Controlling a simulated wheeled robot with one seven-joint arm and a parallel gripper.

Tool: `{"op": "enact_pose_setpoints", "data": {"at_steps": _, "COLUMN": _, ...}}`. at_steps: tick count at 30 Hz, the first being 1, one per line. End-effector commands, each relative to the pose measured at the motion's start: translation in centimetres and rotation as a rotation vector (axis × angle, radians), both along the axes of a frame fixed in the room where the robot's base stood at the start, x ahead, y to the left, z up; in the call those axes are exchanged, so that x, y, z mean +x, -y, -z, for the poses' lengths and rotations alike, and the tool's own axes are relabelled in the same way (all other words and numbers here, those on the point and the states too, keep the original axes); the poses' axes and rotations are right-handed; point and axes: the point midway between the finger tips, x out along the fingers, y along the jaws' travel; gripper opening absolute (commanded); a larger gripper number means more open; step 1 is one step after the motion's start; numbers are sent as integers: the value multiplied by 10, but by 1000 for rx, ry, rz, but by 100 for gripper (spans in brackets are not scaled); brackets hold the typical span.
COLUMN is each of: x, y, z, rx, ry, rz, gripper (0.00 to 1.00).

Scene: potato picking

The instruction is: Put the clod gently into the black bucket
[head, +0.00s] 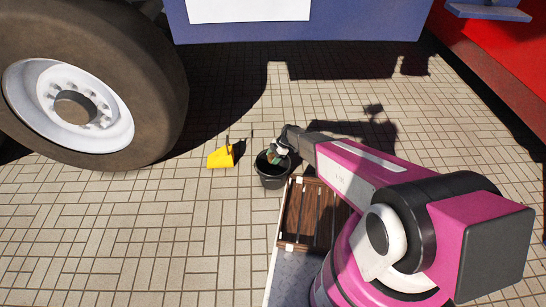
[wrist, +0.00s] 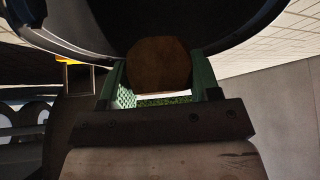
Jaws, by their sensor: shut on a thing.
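The clod (wrist: 160,66) is a brown, roundish lump between the green fingers of my gripper (wrist: 158,82) in the wrist view. The gripper is shut on it. The black bucket (wrist: 232,40) fills the upper part of that view, with its rim curving behind and around the clod. In the head view the black bucket (head: 272,181) stands on the paving, and my gripper (head: 276,158) is at its opening. The clod cannot be made out in the head view. Whether it touches the bucket's inside cannot be told.
A yellow dustpan-like object (head: 221,157) stands left of the bucket. A brown wooden crate (head: 291,212) is close to the bucket's lower right. A large wheel (head: 95,85) stands at the left, under a blue vehicle body (head: 350,22).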

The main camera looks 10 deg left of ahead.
Motion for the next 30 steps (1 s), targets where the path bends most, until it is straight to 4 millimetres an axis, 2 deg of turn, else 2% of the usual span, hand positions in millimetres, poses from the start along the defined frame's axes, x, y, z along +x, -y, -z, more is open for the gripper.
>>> {"op": "enact_pose_setpoints", "data": {"at_steps": 30, "x": 0, "y": 0, "z": 44, "rx": 0, "ry": 0, "rz": 0, "gripper": 30}}
